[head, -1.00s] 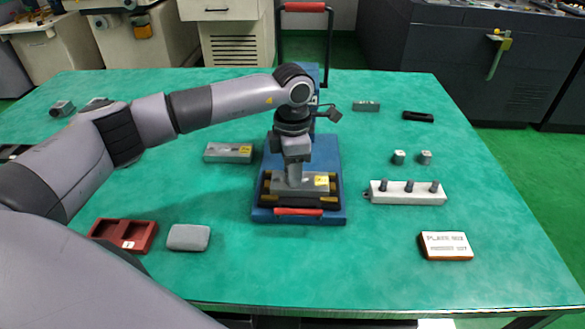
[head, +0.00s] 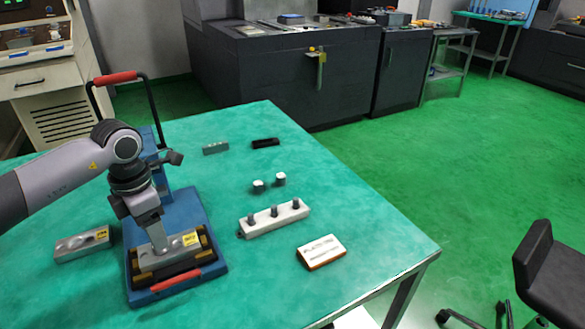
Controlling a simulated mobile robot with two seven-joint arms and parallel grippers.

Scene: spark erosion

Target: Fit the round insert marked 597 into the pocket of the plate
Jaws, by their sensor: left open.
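Two small round inserts with pale tops, the left one (head: 259,187) and the right one (head: 280,179), stand on the green table in the head view. Their marks are too small to read, so I cannot tell which is 597. A grey plate with a yellow label (head: 190,239) lies in a blue fixture (head: 213,268) with a red front handle. My left gripper (head: 160,248) is open and points down at this plate, hiding part of its top. I cannot tell whether it touches. The plate's pocket is not clear. My right gripper is not in view.
Another grey block with a yellow label (head: 78,246) lies left of the fixture. A white rack with three dark pegs (head: 290,217) and a lettered box (head: 321,252) are to the right. A grey block (head: 215,148) and a black piece (head: 265,143) lie behind. A chair (head: 550,275) stands beyond the table.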

